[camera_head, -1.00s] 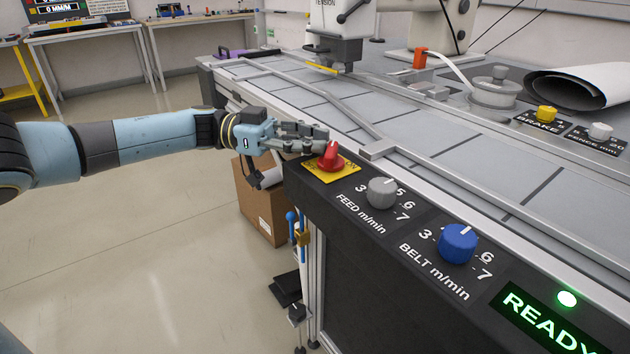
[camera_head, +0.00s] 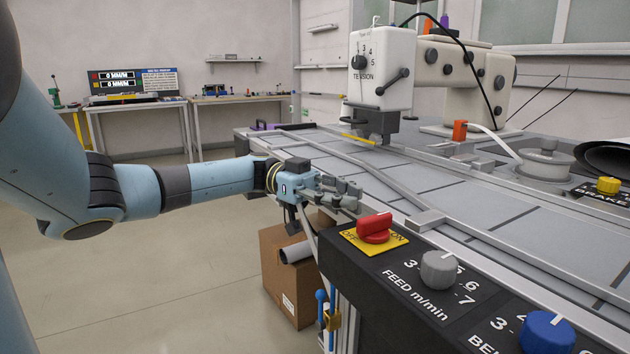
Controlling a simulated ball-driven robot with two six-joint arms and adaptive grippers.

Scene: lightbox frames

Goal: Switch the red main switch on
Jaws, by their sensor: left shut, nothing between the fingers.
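The red main switch (camera_head: 374,229) sits on a yellow plate (camera_head: 360,245) at the far left end of the black control panel. Its handle lies slanted, and its white mark points to the upper right, toward the word ON. OFF is lettered at the plate's left. My left gripper (camera_head: 352,196) is shut and empty. It is just behind and left of the switch, apart from it, by the table's edge. My right gripper is not in view.
The grey feed knob (camera_head: 439,269) and blue belt knob (camera_head: 546,335) are right of the switch. A metal bed (camera_head: 480,205) with rails lies behind the panel. A cardboard box (camera_head: 290,283) stands on the floor below my left gripper.

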